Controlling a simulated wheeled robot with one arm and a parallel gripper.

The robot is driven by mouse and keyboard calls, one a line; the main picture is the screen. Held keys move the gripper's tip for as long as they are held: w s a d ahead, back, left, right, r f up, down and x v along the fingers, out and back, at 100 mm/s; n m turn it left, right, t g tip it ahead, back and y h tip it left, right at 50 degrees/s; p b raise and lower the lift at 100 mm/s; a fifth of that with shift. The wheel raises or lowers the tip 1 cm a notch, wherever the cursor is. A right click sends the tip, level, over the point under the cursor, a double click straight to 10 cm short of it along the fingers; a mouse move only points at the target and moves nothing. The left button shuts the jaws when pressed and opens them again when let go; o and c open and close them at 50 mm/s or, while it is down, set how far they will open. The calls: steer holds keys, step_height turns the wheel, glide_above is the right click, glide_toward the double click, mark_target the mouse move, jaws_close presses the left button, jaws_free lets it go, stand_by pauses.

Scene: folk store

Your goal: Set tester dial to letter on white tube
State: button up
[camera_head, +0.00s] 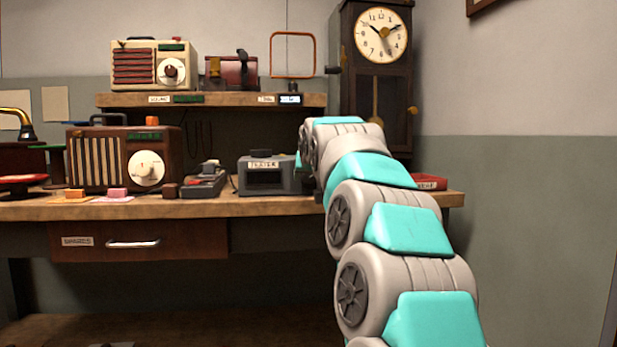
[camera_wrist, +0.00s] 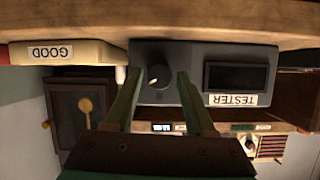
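The grey tester (camera_head: 265,178) stands on the workbench in the head view, its right part hidden by my arm. In the wrist view, which is upside down, the tester (camera_wrist: 205,60) shows its label, dark window and a round dark dial (camera_wrist: 158,76) with a pale mark. The letters around the dial are not readable. My gripper (camera_wrist: 159,73) is open, with one finger on each side of the dial and a gap visible at both sides. Whether it touches the tester's face I cannot tell. I see no white tube that I can make out.
A tray labelled GOOD (camera_wrist: 70,52) sits beside the tester. A brown radio (camera_head: 125,160) and a small dark device (camera_head: 204,182) stand to the tester's left. A shelf (camera_head: 220,100) runs above, with a cream radio (camera_head: 154,64). A tall clock (camera_head: 378,80) stands behind my arm.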

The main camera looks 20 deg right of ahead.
jaws_close()
